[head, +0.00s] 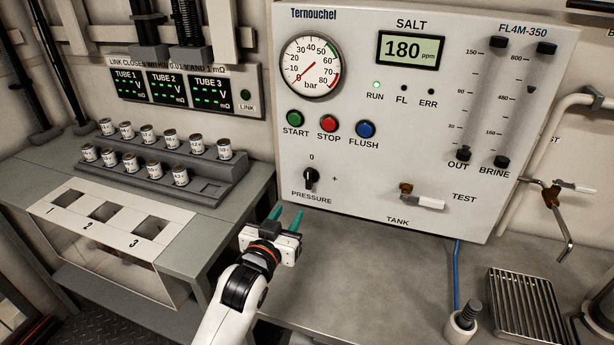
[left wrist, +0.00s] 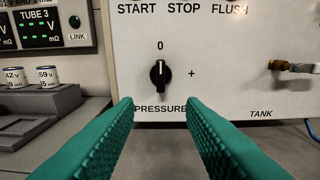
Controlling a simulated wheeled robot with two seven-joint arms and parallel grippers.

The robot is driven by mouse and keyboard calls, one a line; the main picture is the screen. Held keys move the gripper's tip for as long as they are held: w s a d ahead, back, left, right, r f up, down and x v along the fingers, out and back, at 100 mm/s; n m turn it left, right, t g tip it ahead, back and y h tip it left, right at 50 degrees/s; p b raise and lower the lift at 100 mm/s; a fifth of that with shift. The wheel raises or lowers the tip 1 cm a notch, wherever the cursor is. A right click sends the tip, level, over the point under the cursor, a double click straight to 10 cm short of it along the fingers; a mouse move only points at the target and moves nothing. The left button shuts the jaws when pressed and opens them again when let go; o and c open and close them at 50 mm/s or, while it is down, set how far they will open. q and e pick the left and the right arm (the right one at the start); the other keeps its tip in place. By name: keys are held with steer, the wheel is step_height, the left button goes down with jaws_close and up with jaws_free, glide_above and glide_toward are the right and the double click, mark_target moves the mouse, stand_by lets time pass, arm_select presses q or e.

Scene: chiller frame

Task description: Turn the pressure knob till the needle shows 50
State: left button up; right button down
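The black pressure knob (head: 311,179) is on the white panel, below the 0 mark and left of the plus sign. Its white pointer line is upright, toward 0. The knob also shows in the left wrist view (left wrist: 160,74). The round gauge (head: 312,66) at the panel's upper left has a red needle pointing down-left, near 0 bar. My left gripper (head: 286,216) has green fingers. It is open and empty, in front of and below the knob, apart from it. In the left wrist view the knob appears above and between the fingertips. My right gripper is not in view.
Start (head: 294,118), stop (head: 328,124) and flush (head: 366,129) buttons are above the knob. A test valve (head: 424,201) sticks out to its right. A rack of small cans (head: 170,160) stands at the left. The grey counter (head: 370,255) below the panel is mostly clear.

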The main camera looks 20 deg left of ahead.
mark_target(308, 174)
arm_select(q)
steer(key=shift+t, duration=0.5)
steer(key=w, duration=0.4)
steer(key=w+r, duration=0.1)
steer(key=w, duration=0.3)
steer(key=w+r+p, duration=0.1)
steer(key=w, duration=0.4)
steer(key=shift+w+d, duration=0.1)
steer(key=shift+d, duration=0.15)
jaws_close()
